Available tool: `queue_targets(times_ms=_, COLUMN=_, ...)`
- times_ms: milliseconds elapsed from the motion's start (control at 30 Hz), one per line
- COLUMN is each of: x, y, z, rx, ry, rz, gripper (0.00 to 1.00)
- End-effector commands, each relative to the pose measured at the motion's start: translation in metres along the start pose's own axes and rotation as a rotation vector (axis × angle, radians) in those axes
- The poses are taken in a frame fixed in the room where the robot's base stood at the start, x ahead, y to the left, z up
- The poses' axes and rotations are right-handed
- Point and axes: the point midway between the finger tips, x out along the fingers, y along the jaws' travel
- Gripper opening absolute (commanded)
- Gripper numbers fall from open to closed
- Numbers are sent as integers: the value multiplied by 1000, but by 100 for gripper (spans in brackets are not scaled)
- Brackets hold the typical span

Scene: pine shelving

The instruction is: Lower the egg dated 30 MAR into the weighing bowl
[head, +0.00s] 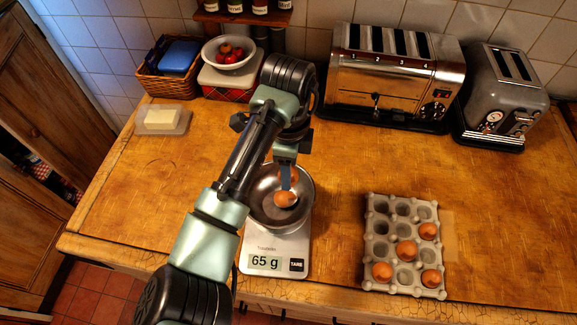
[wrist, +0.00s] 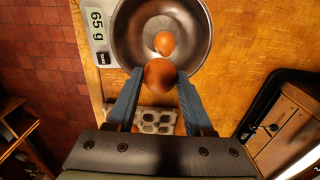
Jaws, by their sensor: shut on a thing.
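The steel weighing bowl (head: 303,207) sits on the scale (head: 256,266), which reads 65 g. One brown egg (head: 285,199) lies inside it and also shows in the wrist view (wrist: 165,43). My gripper (head: 287,181) is shut on a second brown egg (wrist: 160,74), over the part of the bowl (wrist: 124,37) nearest the wrist. In the head view a finger partly hides this held egg (head: 294,176). Whether it touches the bowl is unclear. No date is legible on either egg.
A grey egg carton (head: 374,227) with several brown eggs stands right of the scale. Two toasters (head: 390,75) (head: 508,95) stand at the back right. A butter dish (head: 163,119), a basket (head: 160,84) and a tomato bowl (head: 229,53) are at the back left. Counter between bowl and carton is clear.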

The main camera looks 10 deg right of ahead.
Motion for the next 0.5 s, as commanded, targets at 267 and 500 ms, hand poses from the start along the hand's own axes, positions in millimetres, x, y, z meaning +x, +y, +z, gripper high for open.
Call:
queue_targets(times_ms=267, x=8, y=0, z=0, rx=0, ry=0, rz=0, gripper=33)
queue_targets(times_ms=500, x=20, y=0, z=0, rx=0, ry=0, rz=0, gripper=33)
